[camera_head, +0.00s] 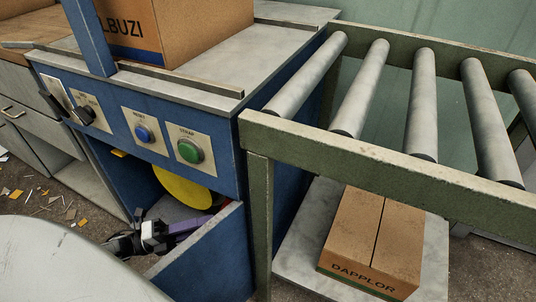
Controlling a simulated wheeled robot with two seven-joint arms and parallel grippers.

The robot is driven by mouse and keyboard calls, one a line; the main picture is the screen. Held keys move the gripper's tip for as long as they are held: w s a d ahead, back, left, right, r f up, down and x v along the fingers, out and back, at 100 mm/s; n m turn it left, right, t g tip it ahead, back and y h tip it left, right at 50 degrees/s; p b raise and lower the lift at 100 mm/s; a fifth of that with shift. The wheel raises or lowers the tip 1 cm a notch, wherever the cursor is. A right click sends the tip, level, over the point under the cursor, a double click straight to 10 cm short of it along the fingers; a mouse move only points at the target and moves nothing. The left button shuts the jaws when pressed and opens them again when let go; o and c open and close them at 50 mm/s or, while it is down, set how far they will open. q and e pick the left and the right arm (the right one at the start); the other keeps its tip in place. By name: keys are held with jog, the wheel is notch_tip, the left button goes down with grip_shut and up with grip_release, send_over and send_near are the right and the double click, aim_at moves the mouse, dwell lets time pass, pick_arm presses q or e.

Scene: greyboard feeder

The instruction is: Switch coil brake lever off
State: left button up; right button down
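A yellow disc (184,187) shows partly inside the open lower bay of the blue machine, and may be the coil. A purple bar (192,227) lies below it, partly hidden by the bay's front wall; I cannot tell whether it is the brake lever. A black and white gripper (150,238), seemingly my left, is low at the bay's left opening, close to the purple bar. Its fingers are too small and dark to tell whether they touch the bar. My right gripper is not in view.
The blue machine (232,165) carries a black rotary switch (84,115), a blue knob (144,133) and a green button (189,151). A carton (190,30) stands on top. A roller conveyor (420,105) is at right, with another carton (375,235) below. Scraps litter the floor at left.

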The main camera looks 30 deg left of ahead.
pick_arm(q)
jog(key=w+d+r+t, duration=0.1)
jog(key=w+d+r, duration=0.1)
jog(key=w+d, duration=0.4)
jog(key=w, duration=0.2)
jog(key=shift+w+d+r+t, duration=0.25)
jog(key=shift+w+d+t, duration=0.05)
jog(key=shift+d, duration=0.1)
grip_shut()
jog(key=shift+w+a+r, duration=0.1)
jog(key=shift+a, duration=0.15)
dwell(1.0)
